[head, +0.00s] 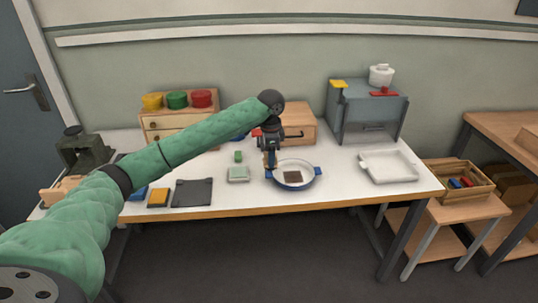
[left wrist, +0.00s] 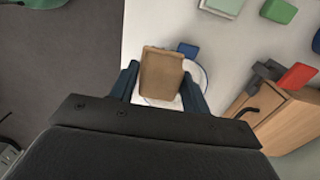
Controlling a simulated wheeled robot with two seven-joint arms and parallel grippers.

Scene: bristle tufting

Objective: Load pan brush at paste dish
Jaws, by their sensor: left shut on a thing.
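My left gripper (head: 270,158) is shut on a tan block-shaped thing, which I take for the pan brush (left wrist: 161,75). Its underside is hidden. The gripper points down at the left part of a round white pan (head: 309,173) with a blue rim and blue side handles. In the left wrist view the held thing covers most of the pan (left wrist: 203,76). A pale green square dish (head: 238,174) sits left of the pan; I cannot tell which is the paste dish. My right gripper is not in view.
A green block (head: 238,156) stands behind the pale dish. A wooden box (head: 292,128) and grey cabinet (head: 367,112) stand behind. A white tray (head: 388,167) is right.

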